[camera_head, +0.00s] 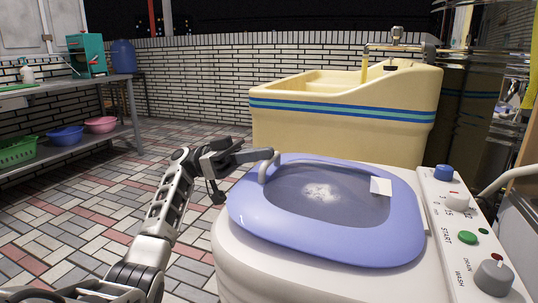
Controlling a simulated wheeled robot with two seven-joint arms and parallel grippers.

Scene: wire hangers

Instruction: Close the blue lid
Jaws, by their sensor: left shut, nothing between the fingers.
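The blue lid (290,228) is a violet-blue rounded frame with a dark see-through window (325,205). It lies over the top of a white washing machine (240,262); I cannot tell whether its edge is fully seated. My left gripper (268,155) is shut and empty at the lid's far left edge. A pale curved piece (263,170) shows there beside the fingertips. I cannot tell whether the fingers touch the lid. My right gripper is not in view.
A control panel (470,235) with knobs and buttons runs along the machine's right side. A yellow tub (345,142) with a tap stands behind. A shelf (95,82) with basins stands at the left. The tiled floor (90,215) between is clear.

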